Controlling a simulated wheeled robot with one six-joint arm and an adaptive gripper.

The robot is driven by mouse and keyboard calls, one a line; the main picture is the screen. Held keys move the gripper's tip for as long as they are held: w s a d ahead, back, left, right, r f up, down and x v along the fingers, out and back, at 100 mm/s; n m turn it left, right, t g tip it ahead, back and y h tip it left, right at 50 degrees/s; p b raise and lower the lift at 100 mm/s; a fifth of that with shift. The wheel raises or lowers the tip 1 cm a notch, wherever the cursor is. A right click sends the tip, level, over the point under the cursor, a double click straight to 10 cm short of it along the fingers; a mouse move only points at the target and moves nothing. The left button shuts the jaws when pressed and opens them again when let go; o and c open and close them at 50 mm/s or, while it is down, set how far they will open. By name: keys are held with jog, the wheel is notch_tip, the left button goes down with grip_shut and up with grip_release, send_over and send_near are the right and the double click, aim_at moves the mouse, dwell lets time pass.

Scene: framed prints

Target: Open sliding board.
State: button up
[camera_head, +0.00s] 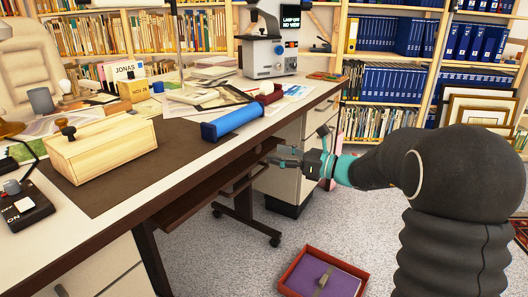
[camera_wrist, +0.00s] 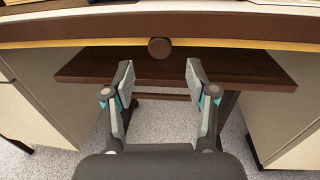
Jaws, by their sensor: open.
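A dark brown board (camera_wrist: 240,72) lies under the desk (camera_wrist: 70,31), between the two cabinets. In the head view the board (camera_head: 190,201) shows below the desk's front edge. I cannot tell whether the knob belongs to the sliding board. My gripper (camera_wrist: 160,74) is open and empty, its fingers pointing toward the desk on either side of the knob's line, with no visible contact. In the head view my gripper (camera_head: 284,157) is beside the desk's front edge.
A cream cabinet (camera_wrist: 285,118) stands right of the opening and another (camera_wrist: 40,100) left. A wooden box (camera_head: 100,150) and a blue roll (camera_head: 231,123) lie on the desk. A red tray (camera_head: 297,283) with a purple inside is on the carpet. Open floor lies before the desk.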

aim_at(259, 149)
jog(key=shift+x, duration=2.55)
grip_shut()
